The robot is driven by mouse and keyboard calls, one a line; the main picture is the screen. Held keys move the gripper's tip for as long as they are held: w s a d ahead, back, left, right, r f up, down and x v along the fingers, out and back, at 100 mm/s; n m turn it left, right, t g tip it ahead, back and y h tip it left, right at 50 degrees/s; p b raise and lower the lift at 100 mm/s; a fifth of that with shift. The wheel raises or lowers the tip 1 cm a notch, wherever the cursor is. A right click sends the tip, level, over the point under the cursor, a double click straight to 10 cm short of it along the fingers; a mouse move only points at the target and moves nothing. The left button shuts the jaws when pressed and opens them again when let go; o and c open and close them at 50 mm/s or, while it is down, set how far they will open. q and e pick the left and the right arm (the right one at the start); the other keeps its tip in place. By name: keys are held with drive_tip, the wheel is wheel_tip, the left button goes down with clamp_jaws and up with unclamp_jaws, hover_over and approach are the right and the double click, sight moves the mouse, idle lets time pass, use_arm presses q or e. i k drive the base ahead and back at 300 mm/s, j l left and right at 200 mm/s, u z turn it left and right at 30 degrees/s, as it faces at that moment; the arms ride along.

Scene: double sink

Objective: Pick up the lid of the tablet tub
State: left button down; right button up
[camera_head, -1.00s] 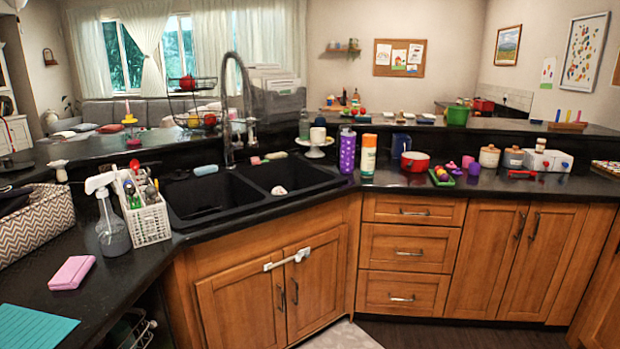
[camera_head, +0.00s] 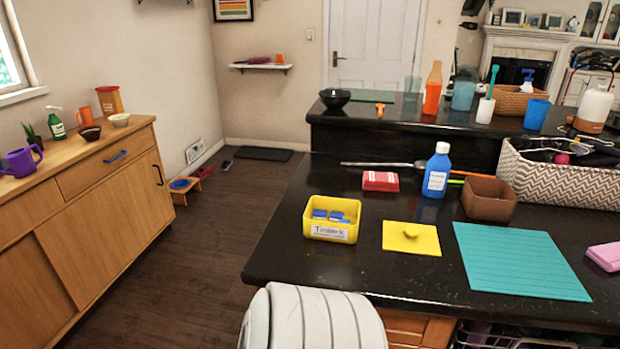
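A small yellow tub (camera_head: 331,232) with a white label stands open near the left end of the black counter, with several blue and white tablets inside. Its label text is too small to read surely. A flat yellow lid (camera_head: 411,238) with a small curved handle on top lies on the counter just right of the tub, apart from it. A white, rounded part of my own body shows at the bottom edge, below the counter's front. Neither of my grippers is in view.
A teal ribbed mat (camera_head: 519,261) lies right of the lid, with a pink sponge (camera_head: 605,256) beyond. Behind stand a red-and-white packet (camera_head: 380,181), a blue bottle (camera_head: 437,171), a brown box (camera_head: 489,199) and a chevron basket (camera_head: 560,176). Counter left of the tub is clear.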

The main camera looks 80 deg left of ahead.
sight(413, 238)
drive_tip(key=u, duration=2.55)
